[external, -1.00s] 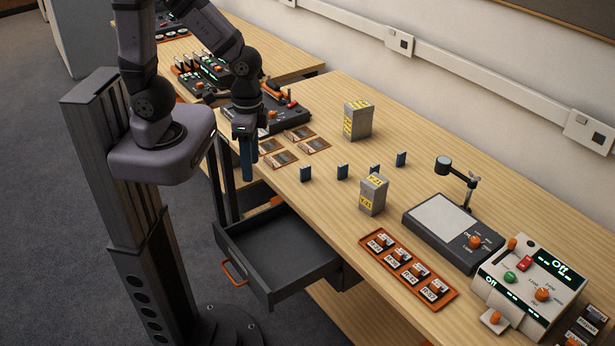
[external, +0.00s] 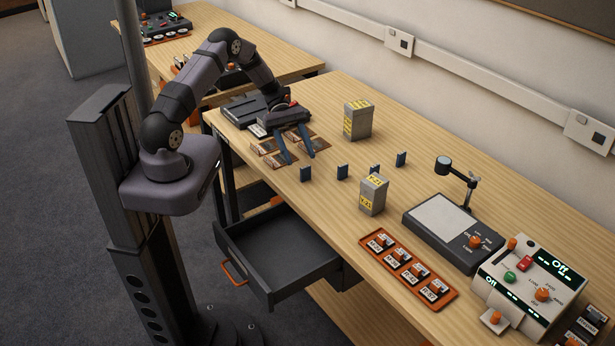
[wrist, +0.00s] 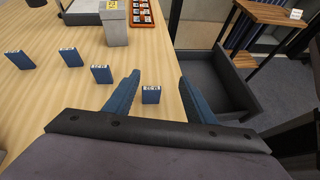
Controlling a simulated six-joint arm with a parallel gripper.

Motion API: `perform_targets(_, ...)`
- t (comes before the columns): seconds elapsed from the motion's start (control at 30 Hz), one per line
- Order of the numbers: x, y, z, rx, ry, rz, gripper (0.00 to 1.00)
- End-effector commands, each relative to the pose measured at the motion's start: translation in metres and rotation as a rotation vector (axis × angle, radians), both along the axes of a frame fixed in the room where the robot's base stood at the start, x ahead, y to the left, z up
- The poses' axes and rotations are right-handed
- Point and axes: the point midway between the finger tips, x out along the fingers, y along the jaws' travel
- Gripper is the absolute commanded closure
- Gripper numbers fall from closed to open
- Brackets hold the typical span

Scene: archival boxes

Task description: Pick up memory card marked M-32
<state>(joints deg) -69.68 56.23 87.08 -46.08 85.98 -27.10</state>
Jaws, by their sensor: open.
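Several items with white labels sit in an orange tray (external: 362,238) at the front of the table. I cannot read which label is M-32. Several small blue blocks stand upright on the table, and their white top labels show in the wrist view but are too small to read. The nearest blue block (external: 305,174) appears between my fingers in the wrist view (wrist: 151,96), apart from both. My gripper (external: 298,157) is open and empty above the table, left of that block. Its two blue fingers also show in the wrist view (wrist: 159,78).
A grey box with a yellow label (external: 373,196) stands between the blocks and tray; a larger one (external: 358,121) stands farther back. An open drawer (external: 283,255) juts from the table front. A lamp stand (external: 441,222) and control box (external: 532,286) stand at right.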

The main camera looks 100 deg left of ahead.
Motion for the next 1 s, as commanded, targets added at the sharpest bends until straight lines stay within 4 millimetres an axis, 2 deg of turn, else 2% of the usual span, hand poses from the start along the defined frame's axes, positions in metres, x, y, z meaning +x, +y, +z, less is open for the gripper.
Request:
perform_targets(0.03,-0.006,0.013,-0.009,-0.033,-0.008,0.053,0.5)
perform_targets(0.1,-0.01,0.024,-0.012,-0.064,-0.02,0.1,0.5)
perform_targets(0.3,-0.015,0.036,-0.014,-0.098,-0.034,0.152,0.5)
perform_targets(0.87,-0.001,0.018,-0.024,-0.098,-0.034,0.149,0.5)
perform_targets(1.0,0.005,0.008,-0.03,-0.101,-0.031,0.147,0.5)
